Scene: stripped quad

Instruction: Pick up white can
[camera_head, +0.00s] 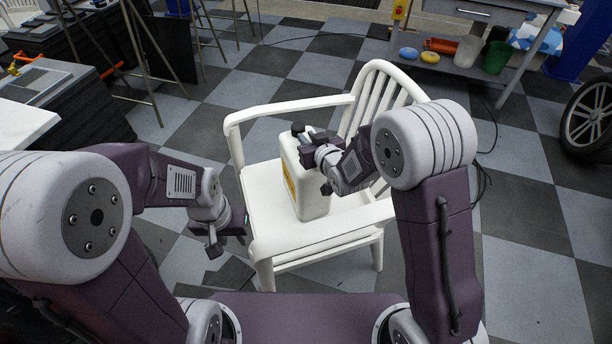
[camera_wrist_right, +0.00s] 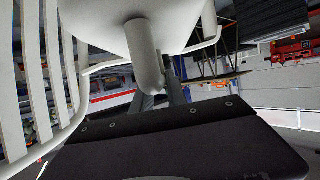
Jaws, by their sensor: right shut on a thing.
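The white can (camera_head: 311,188) is a boxy jerry can with a black cap (camera_head: 298,129) and a yellow label on its left side. It stands upright on the seat of a white chair (camera_head: 262,206); I cannot tell whether it is lifted slightly. My right gripper (camera_head: 309,148) is at the can's top and shut on its handle. In the right wrist view the white handle (camera_wrist_right: 144,65) runs down between the grey fingers (camera_wrist_right: 165,88), below the can's body (camera_wrist_right: 110,25). My left gripper (camera_head: 226,243) is empty, left of the chair's front; its finger gap is unclear.
The chair's armrests and slatted back surround the can. A workbench (camera_head: 470,75) with tubs stands at the back right, and a wheel (camera_head: 588,118) at the right edge. Dark stacked blocks (camera_head: 85,110) stand at the left.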

